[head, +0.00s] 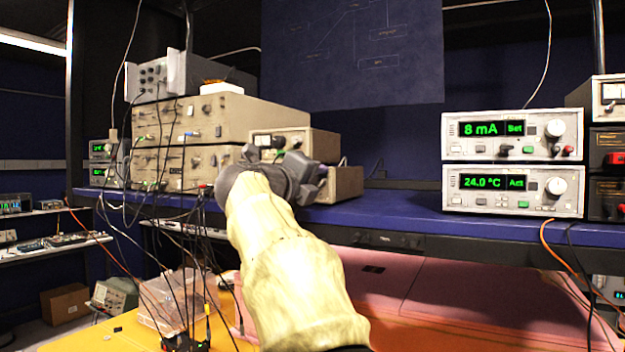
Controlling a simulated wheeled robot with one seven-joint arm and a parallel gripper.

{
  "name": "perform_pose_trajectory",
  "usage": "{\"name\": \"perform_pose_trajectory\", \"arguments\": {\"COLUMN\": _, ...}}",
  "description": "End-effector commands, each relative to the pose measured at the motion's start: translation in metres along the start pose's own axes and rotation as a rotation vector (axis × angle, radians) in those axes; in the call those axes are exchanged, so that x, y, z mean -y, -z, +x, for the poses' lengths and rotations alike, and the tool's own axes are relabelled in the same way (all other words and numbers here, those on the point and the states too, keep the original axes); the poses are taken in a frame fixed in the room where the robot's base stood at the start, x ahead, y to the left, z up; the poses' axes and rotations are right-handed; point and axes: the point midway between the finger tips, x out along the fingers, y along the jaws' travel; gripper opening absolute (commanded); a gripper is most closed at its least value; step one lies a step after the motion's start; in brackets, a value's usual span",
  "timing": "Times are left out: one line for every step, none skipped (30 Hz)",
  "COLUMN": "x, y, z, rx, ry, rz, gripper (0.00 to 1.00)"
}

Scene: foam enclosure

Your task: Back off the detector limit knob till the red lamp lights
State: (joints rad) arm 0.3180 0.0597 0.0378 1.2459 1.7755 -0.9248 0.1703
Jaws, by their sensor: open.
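My gripper (318,176) is open and empty at the left-centre, in front of a small beige unit (315,145) on the shelf. My arm and the gripper hide part of the fronts there, and I cannot tell whether the gripper touches anything. No label reading detector or limit is legible, so I cannot tell which knob is the limit knob. Two white controllers stand stacked at the right. The upper one (487,152) reads 8 mA Set and has a pale round knob (555,128). The lower one (484,206) reads 24.0 °C Act and has a similar knob (555,187). I see no clearly lit red lamp.
Larger beige units (240,117) with several cables are stacked on the left of the blue shelf (405,222). Dark cables hang in front of them. Black modules (605,148) stand at the far right. The shelf is clear between the middle and the white controllers. A pink foam enclosure (450,290) lies below.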

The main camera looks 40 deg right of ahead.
Motion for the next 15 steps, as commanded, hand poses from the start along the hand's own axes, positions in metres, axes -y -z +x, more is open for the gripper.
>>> {"name": "perform_pose_trajectory", "arguments": {"x": 0.0, "y": 0.0001, "z": 0.0001, "rx": 0.0, "ry": 0.0, "rz": 0.0, "gripper": 0.45}}
{"name": "perform_pose_trajectory", "arguments": {"x": 0.0, "y": 0.0001, "z": 0.0, "rx": 0.0, "ry": 0.0, "rz": 0.0, "gripper": 0.45}}
{"name": "perform_pose_trajectory", "arguments": {"x": 0.0, "y": 0.0001, "z": -0.0001, "rx": 0.0, "ry": 0.0, "rz": 0.001, "gripper": 0.45}}
{"name": "perform_pose_trajectory", "arguments": {"x": 0.0, "y": 0.0001, "z": -0.0001, "rx": 0.0, "ry": 0.0, "rz": 0.0, "gripper": 0.45}}
{"name": "perform_pose_trajectory", "arguments": {"x": 0.0001, "y": 0.0001, "z": -0.0002, "rx": 0.0, "ry": 0.0, "rz": 0.0, "gripper": 0.45}}
{"name": "perform_pose_trajectory", "arguments": {"x": 0.0, "y": 0.0001, "z": -0.0003, "rx": 0.0, "ry": 0.0, "rz": 0.0, "gripper": 0.41}}
{"name": "perform_pose_trajectory", "arguments": {"x": 0.0001, "y": 0.0001, "z": -0.0003, "rx": 0.0, "ry": 0.0, "rz": 0.0, "gripper": 0.35}}
{"name": "perform_pose_trajectory", "arguments": {"x": 0.0001, "y": 0.0, "z": -0.0004, "rx": 0.0, "ry": 0.0, "rz": 0.0, "gripper": 0.29}}
{"name": "perform_pose_trajectory", "arguments": {"x": 0.0001, "y": 0.0, "z": -0.0004, "rx": 0.0, "ry": 0.0, "rz": 0.0, "gripper": 0.21}}
{"name": "perform_pose_trajectory", "arguments": {"x": 0.0001, "y": 0.0, "z": -0.0005, "rx": 0.0, "ry": 0.0, "rz": 0.0, "gripper": 0.15}}
{"name": "perform_pose_trajectory", "arguments": {"x": 0.0001, "y": 0.0, "z": -0.0005, "rx": 0.0, "ry": 0.0, "rz": 0.0, "gripper": 0.09}}
{"name": "perform_pose_trajectory", "arguments": {"x": 0.0, "y": 0.0, "z": -0.0005, "rx": 0.0, "ry": 0.0, "rz": 0.0, "gripper": 0.01}}
{"name": "perform_pose_trajectory", "arguments": {"x": 0.0, "y": 0.0, "z": -0.0005, "rx": 0.0, "ry": 0.0, "rz": 0.0, "gripper": 0.0}}
{"name": "perform_pose_trajectory", "arguments": {"x": 0.0, "y": 0.0, "z": -0.0005, "rx": 0.0, "ry": 0.0, "rz": 0.0, "gripper": 0.0}}
{"name": "perform_pose_trajectory", "arguments": {"x": 0.0, "y": -0.0001, "z": -0.0006, "rx": 0.0, "ry": 0.0, "rz": 0.0, "gripper": 0.0}}
